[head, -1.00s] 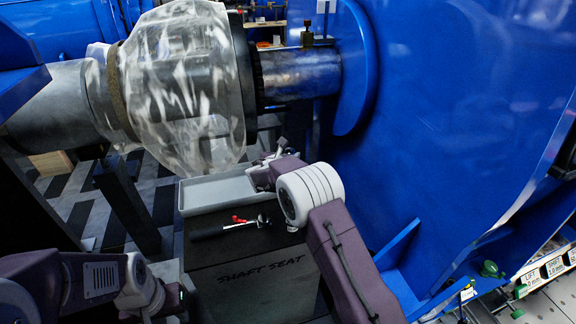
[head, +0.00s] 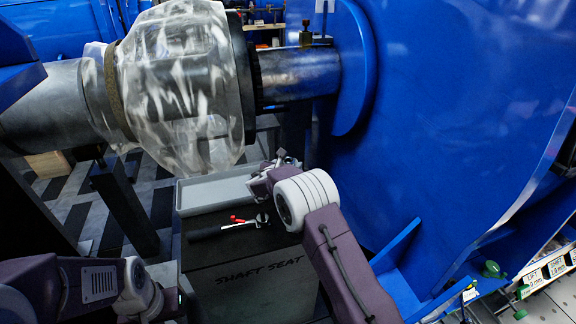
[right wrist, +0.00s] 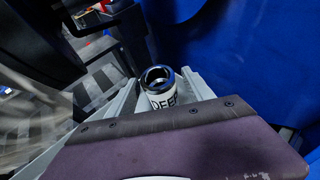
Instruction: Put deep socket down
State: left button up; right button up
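The deep socket (right wrist: 158,84) shows in the right wrist view as an upright cylinder with a dark metallic ring top and a pale band reading "DEEP". It stands out just beyond the purple gripper body, with pale grey walls on both sides. My right gripper (head: 281,158) is at the right end of the grey tray (head: 196,206) in the head view. Its fingers are small and partly hidden there, so its grip on the socket cannot be made out. My left wrist is at the lower left of the head view; its fingers cannot be made out.
A dark stand marked "SHAFT SEAT" (head: 257,274) carries the tray, with a black-handled tool with red parts (head: 229,227) in front of it. A shaft with a clear wrapped cover (head: 185,85) hangs above. A large blue housing (head: 450,120) closes off the right.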

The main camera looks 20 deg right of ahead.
jog(key=shift+r, duration=0.2)
jog(key=shift+s+a+r, duration=0.15)
jog(key=shift+a, duration=0.05)
jog(key=p+v, duration=0.1)
jog(key=v, duration=1)
jog(key=shift+s+p, duration=0.25)
jog(key=shift+p, duration=0.05)
jog(key=shift+a, duration=0.1)
